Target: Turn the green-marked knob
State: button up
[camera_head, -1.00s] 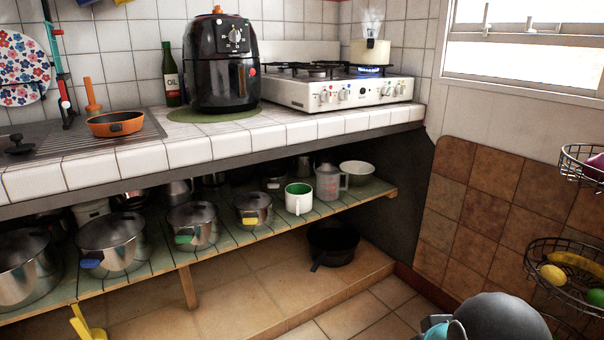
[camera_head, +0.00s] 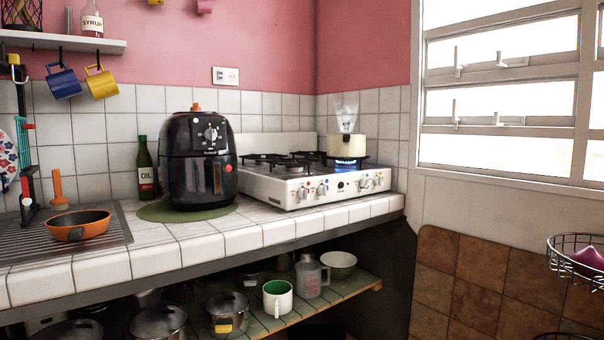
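The white stove (camera_head: 300,188) stands on the tiled counter, right of the black air fryer. Its front panel carries a row of knobs. Two knobs (camera_head: 302,193) (camera_head: 321,190) are at the left of the panel and two more (camera_head: 364,184) (camera_head: 378,181) at the right, with a dark round part between them. Small coloured dots sit by the knobs. They are too small for me to tell surely which one is green. A blue flame (camera_head: 346,164) burns under a cream pot (camera_head: 346,146) on the right burner. My gripper is not in view.
The black air fryer (camera_head: 198,165) stands on a green mat beside an oil bottle (camera_head: 146,168). An orange pan (camera_head: 79,225) lies at the left. Pots and a green-lined white mug (camera_head: 277,297) fill the lower shelf. A wire basket (camera_head: 575,262) hangs at the right.

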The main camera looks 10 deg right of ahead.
aim_at(364, 183)
jog(key=z, duration=0.75)
jog(key=i, duration=1.3)
jog(key=u, duration=0.55)
